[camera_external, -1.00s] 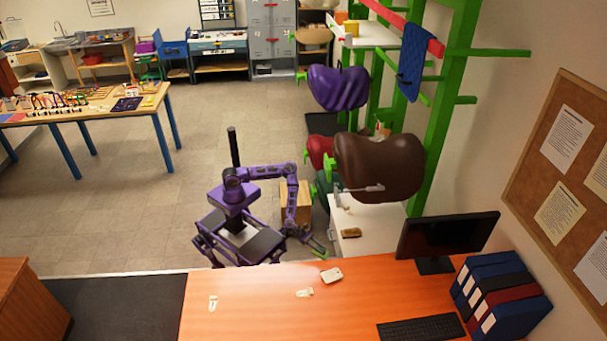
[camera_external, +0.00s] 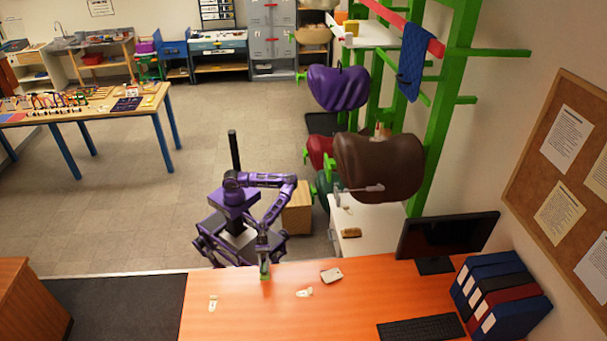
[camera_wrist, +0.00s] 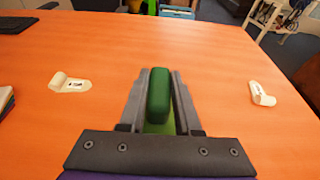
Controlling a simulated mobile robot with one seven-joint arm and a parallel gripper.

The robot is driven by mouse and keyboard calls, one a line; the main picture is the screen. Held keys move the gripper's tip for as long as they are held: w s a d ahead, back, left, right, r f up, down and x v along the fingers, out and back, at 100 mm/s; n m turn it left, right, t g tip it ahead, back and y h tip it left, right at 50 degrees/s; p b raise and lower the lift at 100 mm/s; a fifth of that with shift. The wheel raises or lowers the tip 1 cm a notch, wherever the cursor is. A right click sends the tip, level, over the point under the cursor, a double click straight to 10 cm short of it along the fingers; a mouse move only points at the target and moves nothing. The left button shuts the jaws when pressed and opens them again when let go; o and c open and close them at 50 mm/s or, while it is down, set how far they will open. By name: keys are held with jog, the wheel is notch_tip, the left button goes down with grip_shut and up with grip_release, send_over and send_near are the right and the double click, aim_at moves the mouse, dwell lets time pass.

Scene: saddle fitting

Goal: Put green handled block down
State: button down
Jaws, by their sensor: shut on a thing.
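The green handled block (camera_wrist: 158,100) is between the two fingers of my gripper (camera_wrist: 160,98) in the wrist view. Its dark green rounded handle stands up between them, and a lighter green part shows beneath. In the external view my gripper (camera_external: 264,268) is over the far edge of the orange desk (camera_external: 240,310), with a small bit of green at its tip. My gripper is shut on the block. I cannot tell whether the block touches the desk.
Two curled white labels (camera_external: 213,303) (camera_external: 304,292) lie on the desk on either side of my gripper. The desk's middle is clear.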

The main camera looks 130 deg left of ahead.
aim_at(265, 275)
notch_tip(265, 275, down, 8)
jog(key=shift+r+b, duration=0.25)
jog(key=shift+b, duration=0.45)
jog(key=shift+f, duration=0.2)
jog(key=c, duration=0.6)
grip_release()
jog(key=shift+r, duration=0.15)
jog(key=shift+a+r, duration=0.15)
jog(key=p+v, duration=0.1)
jog(key=v, duration=1.1)
jog(key=shift+w, duration=0.1)
